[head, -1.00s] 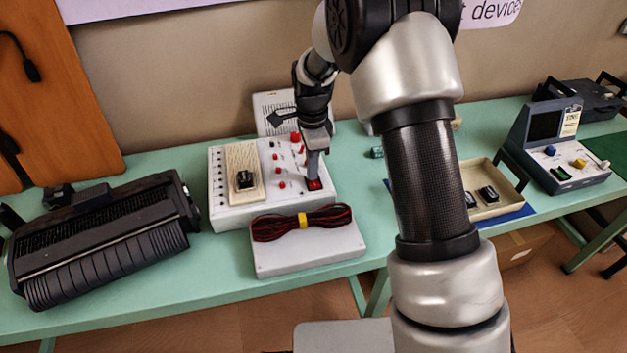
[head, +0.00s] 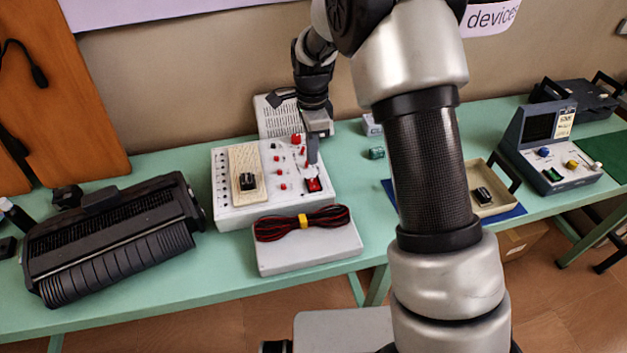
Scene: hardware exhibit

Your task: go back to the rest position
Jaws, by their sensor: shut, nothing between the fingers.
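My gripper (head: 312,158) is shut and empty. It points down just above and behind the red rocker switch (head: 313,185) at the right front of the white control box (head: 232,214). A small gap seems to show between the fingertips and the switch, but I cannot tell how large it is. My arm comes down from the top of the head view and covers part of the table to the right of the box.
A grey box (head: 308,256) with a red-black cable bundle (head: 301,223) lies in front. A black roller device (head: 113,240) stands left. A beige tray (head: 496,208) and a blue-grey console (head: 548,150) stand right. A small teal block (head: 376,153) lies behind my arm.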

